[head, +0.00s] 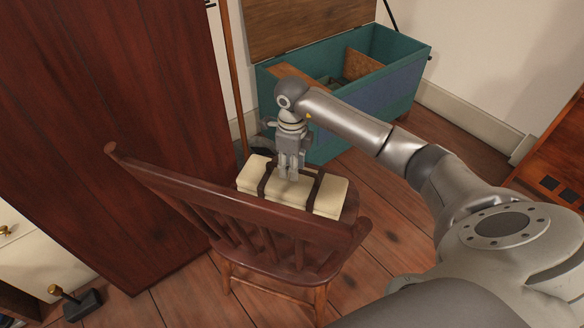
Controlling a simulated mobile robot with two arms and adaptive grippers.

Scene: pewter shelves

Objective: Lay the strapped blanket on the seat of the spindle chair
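The strapped blanket (327,199) is a cream folded bundle with dark straps around it. It is at the seat of the spindle chair (295,223), behind the chair's back, and looks level. The chair is dark red-brown, and its back rail and spindles hide most of the seat and the blanket's lower near side. I cannot tell whether the blanket rests fully on the seat. My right gripper (289,174) points down at the middle of the blanket's top, between the straps. Its fingertips are at the blanket, and their grip is too small to make out. My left gripper is not in view.
An open teal chest (390,85) with a wooden lid stands behind the chair. A tall dark red wooden panel (110,120) is at the left, and a thin pole (233,75) stands beside it. A small dark object (80,303) lies at lower left. Plank floor shows right of the chair.

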